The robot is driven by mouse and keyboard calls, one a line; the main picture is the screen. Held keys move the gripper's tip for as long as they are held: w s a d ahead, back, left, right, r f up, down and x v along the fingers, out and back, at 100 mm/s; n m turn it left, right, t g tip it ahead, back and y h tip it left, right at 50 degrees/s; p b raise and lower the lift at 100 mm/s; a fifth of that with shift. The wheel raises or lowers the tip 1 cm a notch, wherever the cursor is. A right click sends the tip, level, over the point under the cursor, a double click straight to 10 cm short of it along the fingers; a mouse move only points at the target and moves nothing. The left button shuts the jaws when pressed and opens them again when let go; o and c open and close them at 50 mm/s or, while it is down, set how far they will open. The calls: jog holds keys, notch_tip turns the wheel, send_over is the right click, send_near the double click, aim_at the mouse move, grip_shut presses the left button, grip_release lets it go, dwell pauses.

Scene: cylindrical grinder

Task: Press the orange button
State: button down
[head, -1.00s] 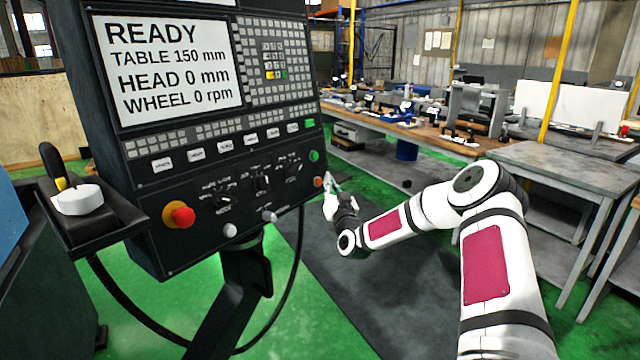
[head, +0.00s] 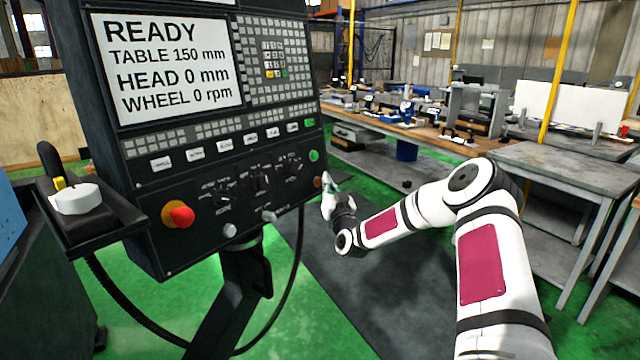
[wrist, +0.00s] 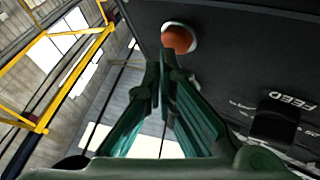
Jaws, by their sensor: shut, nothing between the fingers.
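The orange button (head: 318,182) sits at the lower right corner of the black control panel (head: 150,215), below a green button (head: 314,156). In the wrist view the orange button (wrist: 178,38) shows as a round cap in a pale ring, just beyond my fingertips. My gripper (head: 328,180) is at the panel's right edge, beside the orange button. In the wrist view the green fingers of my gripper (wrist: 160,58) are together and empty, their tips just below the cap. I cannot tell whether they touch it.
A red knob on an orange base (head: 180,214) is at the panel's lower left. The screen (head: 170,65) reads READY, TABLE 150 mm, HEAD 0 mm, WHEEL 0 rpm. A grey table (head: 560,155) stands at right. A FEED dial (wrist: 275,120) is near my fingers.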

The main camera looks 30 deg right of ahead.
jog(key=shift+w+a, duration=0.2)
jog(key=shift+w, duration=0.15)
dwell(0.4)
dwell(0.3)
jog(key=shift+s+d+p, duration=0.3)
jog(key=shift+s+d, duration=0.05)
jog(key=shift+s, duration=0.4)
jog(key=shift+s+r, duration=0.1)
jog(key=s+p, duration=0.1)
jog(key=s+d+p, duration=0.1)
jog(key=s, duration=0.1)
jog(key=s+d+p, duration=0.1)
jog(key=shift+s+r, duration=0.2)
jog(key=shift+r, duration=0.2)
dwell(0.5)
